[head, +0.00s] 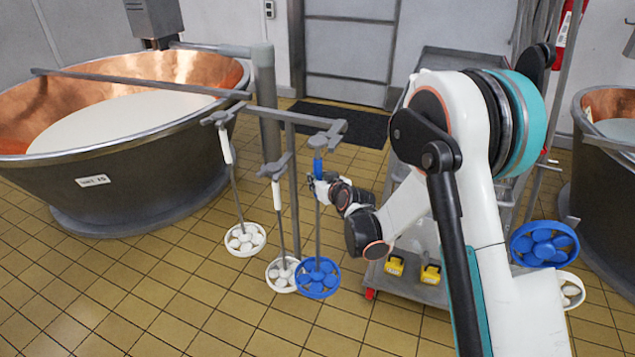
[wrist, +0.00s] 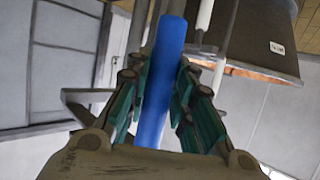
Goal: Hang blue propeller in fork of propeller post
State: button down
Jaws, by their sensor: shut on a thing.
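The blue propeller (head: 318,277) hangs upright on a thin rod with a blue grip near its top. My gripper (head: 318,182) is shut on it close below the post's right-hand fork. In the wrist view the blue grip (wrist: 160,85) stands between the teal finger pads of my gripper (wrist: 157,95). The propeller post (head: 293,185) is grey, with forked arms at its top. The blue grip's top meets the right fork (head: 330,130) in the picture; I cannot tell whether it is seated there. White propellers (head: 244,240) and (head: 283,274) hang from the other forks.
A large copper vat (head: 120,150) stands behind the post at left, another (head: 608,150) at right. A grey cart (head: 405,285) with yellow items is beside my arm. A second blue propeller (head: 545,243) and a white one (head: 571,291) are at right. Front-left floor is clear.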

jog(key=w+d, duration=0.2)
jog(key=w, duration=0.5)
jog(key=shift+d, duration=0.25)
dwell(3.9)
jog(key=shift+f, duration=0.9)
jog(key=shift+w+d+f, duration=0.1)
jog(key=shift+f, duration=0.05)
dwell(1.1)
jog(key=c, duration=1.3)
grip_release()
